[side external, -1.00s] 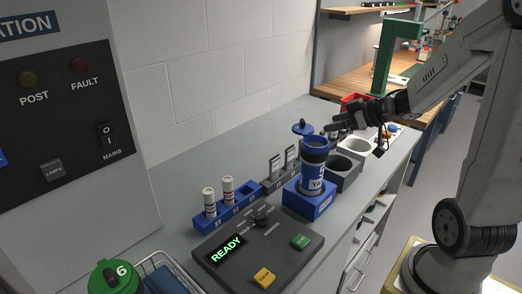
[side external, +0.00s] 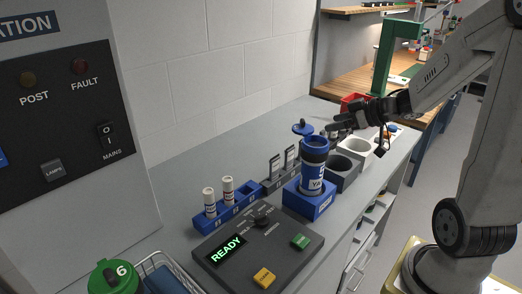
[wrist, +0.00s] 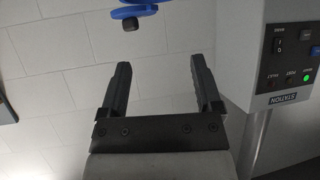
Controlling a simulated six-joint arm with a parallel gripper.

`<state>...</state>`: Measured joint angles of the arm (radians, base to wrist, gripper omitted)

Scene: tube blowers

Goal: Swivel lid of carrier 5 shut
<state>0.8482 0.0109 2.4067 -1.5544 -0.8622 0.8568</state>
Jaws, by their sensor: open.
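The blue carrier (side external: 314,172) stands upright in a blue block (side external: 309,200) on the bench; part of a white number and lettering shows on it. Its blue lid (side external: 303,129) with a dark knob sits swung out to the left of the mouth, leaving the dark opening uncovered. In the wrist view the lid (wrist: 133,12) shows at the top edge, beyond the fingers. My gripper (side external: 332,127) is just right of the lid and above the carrier. In the wrist view my gripper (wrist: 158,85) is open with nothing between its fingers.
A control panel (side external: 258,248) reading READY lies in front of the carrier. A blue rack (side external: 222,212) with two capped tubes is at left. A green-lidded carrier marked 6 (side external: 117,278) is at front left.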

